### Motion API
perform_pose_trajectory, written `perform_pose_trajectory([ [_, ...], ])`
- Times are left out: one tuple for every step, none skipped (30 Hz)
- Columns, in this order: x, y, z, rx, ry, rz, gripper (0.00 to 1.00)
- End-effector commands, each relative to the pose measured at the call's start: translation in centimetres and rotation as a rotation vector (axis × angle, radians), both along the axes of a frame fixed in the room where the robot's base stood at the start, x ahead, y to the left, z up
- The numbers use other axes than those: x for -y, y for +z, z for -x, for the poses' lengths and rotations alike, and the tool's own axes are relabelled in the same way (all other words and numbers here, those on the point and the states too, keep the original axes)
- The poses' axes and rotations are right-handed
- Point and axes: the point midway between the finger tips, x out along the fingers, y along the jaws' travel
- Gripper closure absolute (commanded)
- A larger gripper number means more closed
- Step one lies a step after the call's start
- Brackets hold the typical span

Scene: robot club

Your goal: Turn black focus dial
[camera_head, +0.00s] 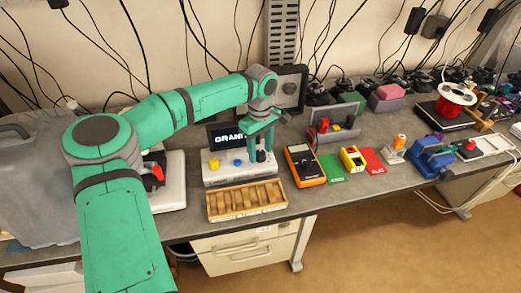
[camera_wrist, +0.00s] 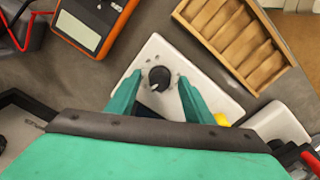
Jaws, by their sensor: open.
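The black focus dial (camera_wrist: 159,77) is a round knob with a light pointer mark on a white control box (camera_wrist: 208,88). In the wrist view it sits between my two open fingertips, with a gap on both sides. My gripper (camera_wrist: 156,80) is open and points down over the box. In the head view my gripper (camera_head: 261,152) is at the right end of the box (camera_head: 218,172), and the dial (camera_head: 261,156) is partly hidden by the fingers. A blue button (camera_head: 237,162) and a yellow button (camera_head: 213,164) are left of it, below a screen reading "GRANI".
A wooden compartment tray (camera_head: 246,200) lies in front of the box. An orange multimeter (camera_head: 305,166) lies close on the right, with a green card (camera_head: 331,168) beyond it. A dark square panel (camera_head: 289,88) stands behind my gripper. The bench is crowded.

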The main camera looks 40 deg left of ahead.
Motion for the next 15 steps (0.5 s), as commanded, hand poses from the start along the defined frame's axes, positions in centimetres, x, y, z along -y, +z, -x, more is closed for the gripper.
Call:
perform_pose_trajectory([
  [-0.1,0.4,0.0,0.001,0.000,-0.002,0.53],
  [-0.1,0.7,0.0,0.001,0.000,-0.002,0.53],
  [-0.1,1.1,0.0,0.002,0.000,-0.003,0.53],
  [-0.1,1.5,0.0,0.002,0.000,-0.003,0.53],
  [-0.1,2.0,0.0,0.001,0.000,-0.002,0.53],
  [-0.1,2.7,0.0,0.001,0.000,-0.002,0.53],
  [-0.1,3.3,0.0,0.003,0.000,-0.003,0.53],
  [-0.1,3.9,0.0,0.003,0.000,-0.004,0.53],
  [-0.1,4.7,0.0,0.003,0.000,-0.003,0.53],
  [0.0,5.2,0.0,0.001,0.000,-0.002,0.53],
  [0.0,5.8,0.0,0.002,0.000,-0.002,0.53],
  [-0.1,6.6,0.0,0.003,0.001,-0.003,0.53],
  [-0.1,7.1,0.0,0.002,0.001,-0.003,0.53],
  [-0.1,7.6,0.0,0.001,0.001,-0.002,0.53],
  [0.0,8.2,0.0,0.002,0.001,-0.002,0.53],
])
